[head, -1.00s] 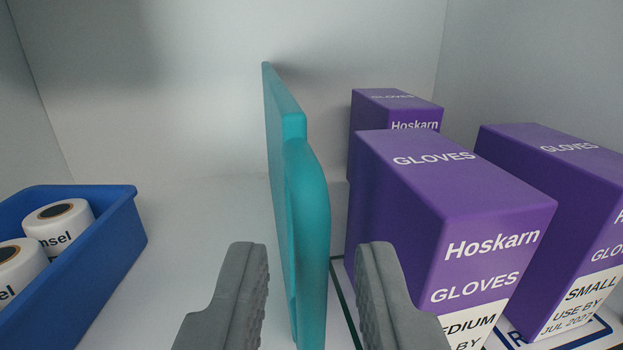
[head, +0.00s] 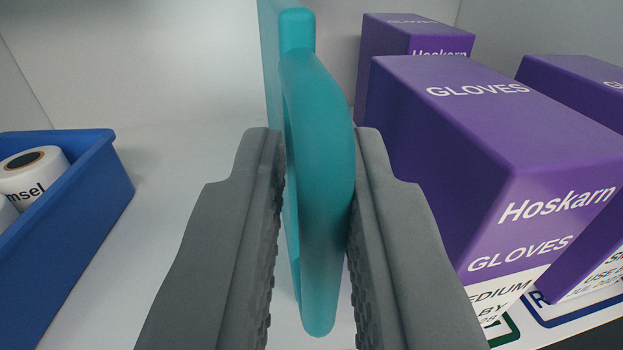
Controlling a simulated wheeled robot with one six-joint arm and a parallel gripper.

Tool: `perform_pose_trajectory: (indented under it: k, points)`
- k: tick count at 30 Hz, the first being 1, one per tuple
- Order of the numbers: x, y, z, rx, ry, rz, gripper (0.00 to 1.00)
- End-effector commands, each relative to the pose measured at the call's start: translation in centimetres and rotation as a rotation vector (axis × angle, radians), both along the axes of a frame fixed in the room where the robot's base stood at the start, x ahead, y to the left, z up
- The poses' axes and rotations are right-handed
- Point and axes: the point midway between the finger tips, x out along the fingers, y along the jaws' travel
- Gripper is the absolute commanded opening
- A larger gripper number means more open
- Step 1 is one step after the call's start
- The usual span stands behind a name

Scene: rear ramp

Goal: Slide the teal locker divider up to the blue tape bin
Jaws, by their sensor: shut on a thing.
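The teal locker divider (head: 318,180) stands upright in the middle of the head view, its rounded front edge towards me. My gripper (head: 312,230) is shut on that front edge, with one grey finger on each side. The blue tape bin (head: 85,215) is at the left, holding white tape rolls (head: 35,175). A stretch of bare white floor lies between the bin and the divider. The lower parts of the divider's sides are partly hidden by my fingers.
Purple glove boxes (head: 490,140) stand close to the right of the divider, one behind another, with a further box at the far right (head: 590,100). Outlined labels (head: 580,310) lie on the floor at the lower right. White walls close the back and sides.

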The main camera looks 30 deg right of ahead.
Motion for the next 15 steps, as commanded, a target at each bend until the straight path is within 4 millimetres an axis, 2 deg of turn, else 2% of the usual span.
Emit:
perform_pose_trajectory:
  k: [5,15]
  points:
    - [0.6,1.8,0.0,0.0,-0.001,0.0,0.0]
    - [2.5,8.5,0.0,0.0,-0.001,0.002,0.0]
